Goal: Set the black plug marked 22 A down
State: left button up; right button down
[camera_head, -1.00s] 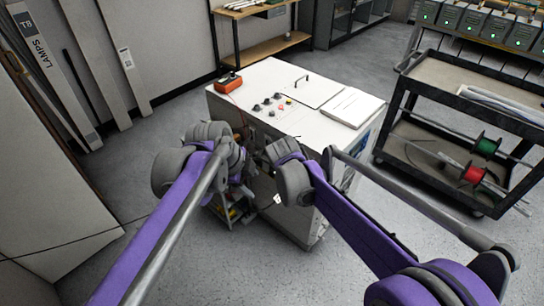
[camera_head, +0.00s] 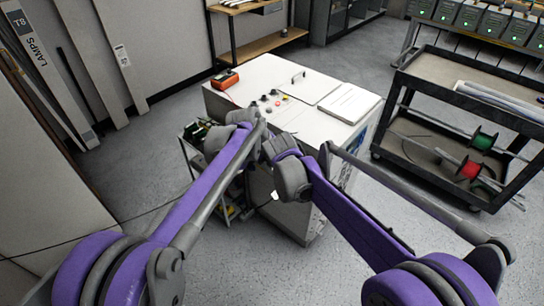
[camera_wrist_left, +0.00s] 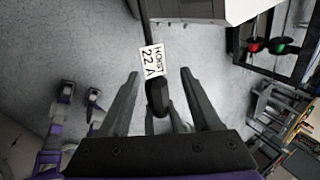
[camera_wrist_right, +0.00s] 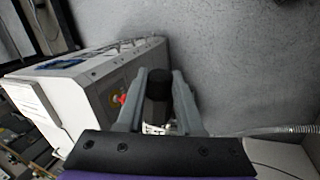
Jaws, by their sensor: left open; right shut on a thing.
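The black plug (camera_wrist_left: 158,97) with a white tag (camera_wrist_left: 150,60) reading "HOIST 22 A" shows between the fingers of my left gripper (camera_wrist_left: 158,75), which is open and does not grip it. A dark cable runs up from the plug. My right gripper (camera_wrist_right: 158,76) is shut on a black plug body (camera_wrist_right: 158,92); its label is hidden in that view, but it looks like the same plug. In the head view a small white tag (camera_head: 275,196) hangs below my right wrist. My arms hide both sets of fingertips there.
A white cabinet (camera_head: 262,72) with knobs and an orange device (camera_head: 225,80) stands ahead of my arms. A small cart (camera_head: 190,132) with items is left of it. A black trolley (camera_head: 450,72) with cable spools stands at right. Grey floor is open around them.

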pick_arm(q)
jog(key=shift+x, duration=2.55)
jog(key=shift+d, duration=0.1)
grip_shut()
pick_arm(e)
jog(key=shift+c, duration=2.3)
grip_release()
